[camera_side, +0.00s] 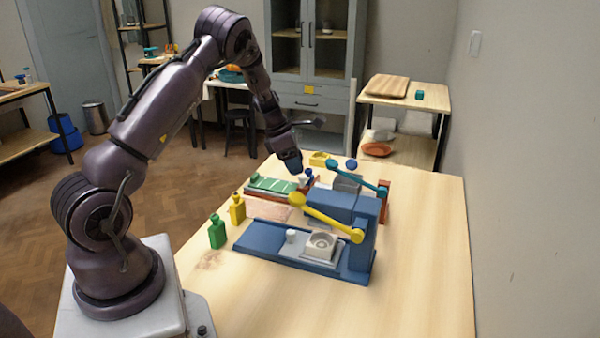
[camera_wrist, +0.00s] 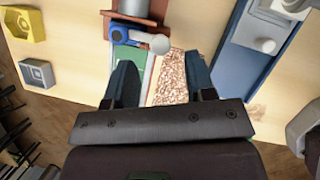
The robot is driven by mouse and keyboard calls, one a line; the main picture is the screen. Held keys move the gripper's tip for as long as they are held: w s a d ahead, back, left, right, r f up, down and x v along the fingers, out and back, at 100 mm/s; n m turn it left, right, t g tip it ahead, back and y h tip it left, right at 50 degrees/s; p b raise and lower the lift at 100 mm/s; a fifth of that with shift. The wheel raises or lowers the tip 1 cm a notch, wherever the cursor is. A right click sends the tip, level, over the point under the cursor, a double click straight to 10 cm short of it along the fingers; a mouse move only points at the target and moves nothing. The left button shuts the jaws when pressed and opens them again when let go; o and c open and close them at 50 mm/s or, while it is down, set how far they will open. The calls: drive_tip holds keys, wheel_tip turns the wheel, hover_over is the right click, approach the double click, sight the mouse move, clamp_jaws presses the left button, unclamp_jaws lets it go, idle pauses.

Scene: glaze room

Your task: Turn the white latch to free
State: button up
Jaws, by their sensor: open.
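A white latch (camera_wrist: 147,39) with a round knob sticks out to the right from a blue mount at the top of the wrist view. In the side view a small white part (camera_side: 304,179), probably the same latch, shows just below my gripper. My gripper (camera_side: 292,168) hangs above the green slide of the farther, red-brown press. In the wrist view my gripper (camera_wrist: 162,86) is open and empty. Its two fingers are spread apart below the latch in the picture, and they appear clear of it.
A blue press (camera_side: 358,245) with a yellow lever (camera_side: 325,217) stands nearer. A teal lever (camera_side: 355,180) belongs to the farther press. A green bottle (camera_side: 217,232) and a yellow bottle (camera_side: 237,209) stand at the left edge. The table's near right is clear.

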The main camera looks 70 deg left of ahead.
sight(302, 176)
drive_tip(key=shift+x, duration=1.8)
drive_tip(key=c, duration=0.9)
